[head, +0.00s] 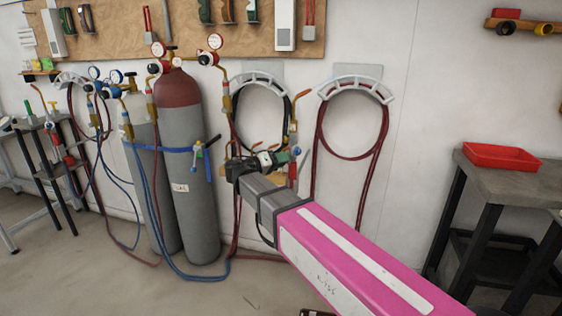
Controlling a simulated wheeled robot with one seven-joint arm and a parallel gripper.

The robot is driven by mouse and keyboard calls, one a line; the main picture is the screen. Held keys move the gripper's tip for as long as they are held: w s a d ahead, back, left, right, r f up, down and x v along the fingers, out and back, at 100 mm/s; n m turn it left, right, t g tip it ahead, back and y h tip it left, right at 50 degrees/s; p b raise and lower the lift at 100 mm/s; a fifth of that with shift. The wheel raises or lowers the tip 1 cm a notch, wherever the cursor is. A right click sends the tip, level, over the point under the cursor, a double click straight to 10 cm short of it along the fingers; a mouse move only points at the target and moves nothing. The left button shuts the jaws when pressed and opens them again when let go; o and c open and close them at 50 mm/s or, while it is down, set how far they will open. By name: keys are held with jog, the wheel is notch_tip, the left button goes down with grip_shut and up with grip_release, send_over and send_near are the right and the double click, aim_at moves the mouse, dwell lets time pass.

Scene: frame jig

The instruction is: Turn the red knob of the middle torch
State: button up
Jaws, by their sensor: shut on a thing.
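The torch at the middle hose hanger shows as a brass tube (293,128) rising behind my gripper, with a green part (282,157) low on it. My gripper (266,160) is at the end of my pink arm, in front of this torch's lower part. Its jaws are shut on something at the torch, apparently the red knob. The gripper covers the knob, so its turn angle cannot be seen.
Two gas cylinders, one with a maroon top (178,88), stand left of my gripper. Red hoses (318,150) hang from a rack (355,84) behind my arm. A workbench with a red tray (500,157) stands at the right. Another torch (60,140) is far left.

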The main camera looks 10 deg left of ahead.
jog(key=o, duration=0.9)
jog(key=shift+a, duration=0.1)
jog(key=v, duration=1)
jog(key=shift+s+a, duration=0.2)
jog(key=shift+s, duration=0.05)
